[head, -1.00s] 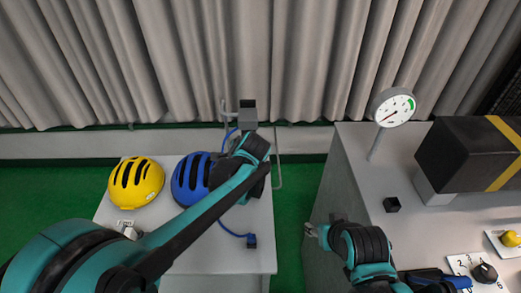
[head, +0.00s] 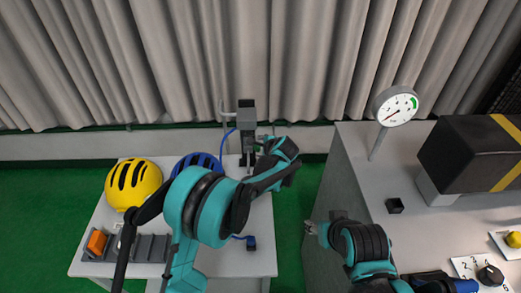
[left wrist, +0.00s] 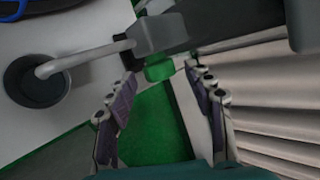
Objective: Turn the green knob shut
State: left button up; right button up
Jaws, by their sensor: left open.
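The green knob (left wrist: 158,69) shows in the left wrist view, on the end of a grey block (left wrist: 158,33) with a pale bent pipe (left wrist: 80,58). My left gripper (left wrist: 160,78) is open, and the knob appears between its two fingertips. I cannot tell whether they touch it. In the head view the grey block (head: 247,115) stands at the back of the left table, and my left gripper (head: 258,150) is just beside it. The knob is not clear there. My right gripper (head: 309,228) is small beside the right counter's edge; its jaws are unclear.
The left table (head: 257,215) holds a yellow helmet (head: 133,184), a blue helmet (head: 195,162) partly behind my arm, and a grey rack (head: 150,248) with an orange block (head: 97,242). The right counter (head: 365,155) carries a gauge (head: 396,105) and a black box (head: 460,155).

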pick_arm(q)
jog(key=shift+w+f, duration=0.15)
jog(key=shift+w, duration=0.05)
jog(key=c, duration=1.1)
jog(key=shift+c, duration=0.2)
jog(key=shift+s+f+n+t+y+b, duration=0.15)
jog(key=shift+f+n+t+b, duration=0.1)
jog(key=shift+t+b, duration=1.1)
jog(key=shift+f+n+t+y+b, duration=0.15)
jog(key=shift+t+b, duration=0.7)
jog(key=shift+b, duration=0.95)
jog(key=shift+s+f+n+t+y+b, duration=0.15)
jog(key=shift+n+t+b, duration=0.15)
jog(key=shift+t+b, duration=1.05)
